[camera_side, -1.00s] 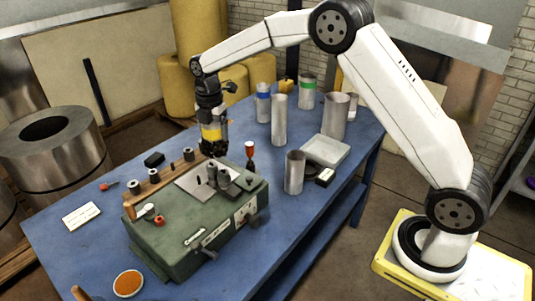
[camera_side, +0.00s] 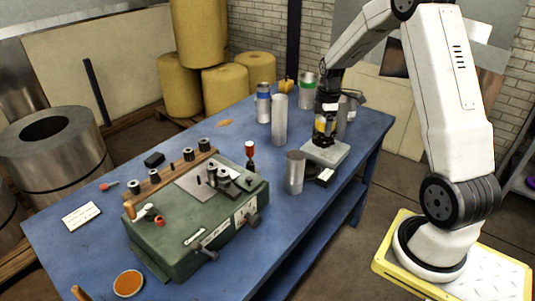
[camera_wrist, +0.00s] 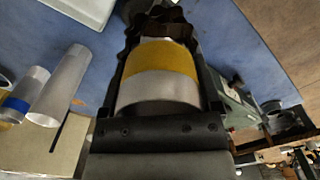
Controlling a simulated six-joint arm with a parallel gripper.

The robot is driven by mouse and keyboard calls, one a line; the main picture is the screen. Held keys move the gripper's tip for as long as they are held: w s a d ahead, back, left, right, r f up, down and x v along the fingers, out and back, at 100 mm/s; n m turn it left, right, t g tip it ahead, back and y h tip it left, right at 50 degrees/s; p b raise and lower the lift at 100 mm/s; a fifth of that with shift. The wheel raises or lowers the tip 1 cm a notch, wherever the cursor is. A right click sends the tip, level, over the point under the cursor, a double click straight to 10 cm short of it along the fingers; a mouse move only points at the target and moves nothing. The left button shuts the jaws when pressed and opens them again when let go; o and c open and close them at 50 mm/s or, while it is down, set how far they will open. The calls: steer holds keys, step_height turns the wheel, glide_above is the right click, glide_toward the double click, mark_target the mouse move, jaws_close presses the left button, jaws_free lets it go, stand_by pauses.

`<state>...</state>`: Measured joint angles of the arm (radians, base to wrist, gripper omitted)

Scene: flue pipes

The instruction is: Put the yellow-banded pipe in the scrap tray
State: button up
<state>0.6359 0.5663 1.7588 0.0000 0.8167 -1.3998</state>
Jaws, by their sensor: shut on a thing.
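The yellow-banded pipe (camera_side: 320,125) is held in my gripper (camera_side: 325,134), which is shut on it. In the wrist view the pipe (camera_wrist: 160,88) fills the middle, with a wide yellow band above a bare grey rim, between the dark fingers. In the side view my gripper is at the pale grey scrap tray (camera_side: 341,156), on the right part of the blue table. The fingers hide most of the pipe and part of the tray. I cannot tell whether the pipe touches the tray floor.
A tall plain pipe (camera_side: 279,120), a blue-banded pipe (camera_side: 263,103) and a green-banded pipe (camera_side: 307,91) stand left of and behind the tray. A short grey pipe (camera_side: 295,173) stands close to its front left. A green machine (camera_side: 180,235) occupies the table's front left.

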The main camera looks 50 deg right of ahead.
steer(key=s+d+f+m, duration=0.1)
steer(key=s+d+m, duration=0.3)
steer(key=s, duration=0.5)
steer(key=shift+d+f, duration=0.15)
steer(key=shift+d, duration=0.15)
steer(key=w+d+f, duration=0.8)
steer(key=w+f, duration=0.1)
steer(key=w, duration=0.1)
steer(key=shift+w+d+f, duration=0.15)
steer(key=shift+w+d, duration=0.05)
steer(key=shift+d, duration=0.05)
steer(key=shift+w+d+f, duration=0.1)
steer(key=shift+f, duration=0.85)
steer(key=shift+w+d+f, duration=0.1)
steer(key=shift+f, duration=0.8)
